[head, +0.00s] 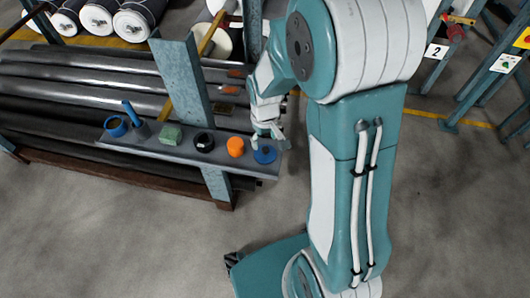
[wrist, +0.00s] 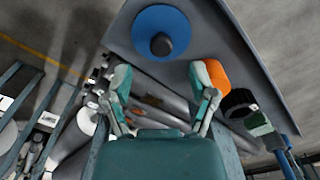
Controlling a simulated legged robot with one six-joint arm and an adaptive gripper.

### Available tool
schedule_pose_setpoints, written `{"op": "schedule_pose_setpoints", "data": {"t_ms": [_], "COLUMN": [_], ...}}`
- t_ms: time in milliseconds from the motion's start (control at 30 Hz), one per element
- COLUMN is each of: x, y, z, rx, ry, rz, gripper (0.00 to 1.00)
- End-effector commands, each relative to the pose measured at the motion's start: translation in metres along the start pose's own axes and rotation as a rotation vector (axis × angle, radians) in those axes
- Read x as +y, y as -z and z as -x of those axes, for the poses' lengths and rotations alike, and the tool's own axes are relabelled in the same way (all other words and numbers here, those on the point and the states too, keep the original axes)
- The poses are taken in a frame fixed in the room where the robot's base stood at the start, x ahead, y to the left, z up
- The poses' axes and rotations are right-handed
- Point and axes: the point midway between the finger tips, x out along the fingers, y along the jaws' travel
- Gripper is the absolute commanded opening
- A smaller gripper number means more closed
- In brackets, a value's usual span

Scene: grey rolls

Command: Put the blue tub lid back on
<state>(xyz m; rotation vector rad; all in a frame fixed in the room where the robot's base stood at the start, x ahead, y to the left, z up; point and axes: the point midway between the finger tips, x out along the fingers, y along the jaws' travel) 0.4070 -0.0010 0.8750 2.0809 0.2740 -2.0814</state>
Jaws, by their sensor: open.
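A flat blue lid (head: 264,155) lies at the right end of the grey shelf board (head: 90,146). In the wrist view the lid (wrist: 145,20) is a blue disc with a dark round knob (wrist: 161,44) in its middle. A round blue tub (head: 116,127) with a dark top, seemingly open, stands at the left end of the board. My gripper (head: 268,130) is over the right end of the board, close above the lid. In the wrist view my gripper (wrist: 161,78) has its fingers spread with nothing between them, and the knob shows beyond them.
An orange piece (head: 235,146), a black round piece (head: 203,141), a green block (head: 170,135) and a blue-handled tool (head: 132,113) stand along the board between lid and tub. A teal post (head: 184,80) rises behind it. Grey rolls lie behind; floor is clear in front.

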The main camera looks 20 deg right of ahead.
Motion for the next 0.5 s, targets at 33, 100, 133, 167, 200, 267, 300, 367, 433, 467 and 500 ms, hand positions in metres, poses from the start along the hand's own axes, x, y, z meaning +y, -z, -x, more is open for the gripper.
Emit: {"op": "schedule_pose_setpoints", "data": {"t_ms": [33,100,133,167,200,267,300,367,433,467,500], "x": [-0.001,-0.002,-0.002,-0.002,-0.002,-0.002,-0.002,-0.002,-0.002,-0.002,-0.002], "y": [-0.003,-0.005,-0.006,-0.005,-0.005,-0.005,-0.005,-0.005,-0.005,-0.005,-0.005], "z": [-0.009,-0.021,-0.025,-0.030,-0.034,-0.039,-0.041,-0.042,-0.042,-0.042,-0.042], "rx": [-0.005,-0.005,-0.005,-0.005,-0.004,-0.003,-0.002,-0.001,0.000,0.000,0.000], "ry": [0.001,0.001,0.001,0.001,0.001,0.001,0.001,0.000,0.000,0.000,0.000], "rz": [0.000,0.000,0.000,0.000,0.000,0.000,0.000,0.000,0.000,0.000,0.000], "gripper": [0.73,0.73,0.73,0.73,0.73,0.73,0.73,0.73,0.73,0.73,0.73]}}
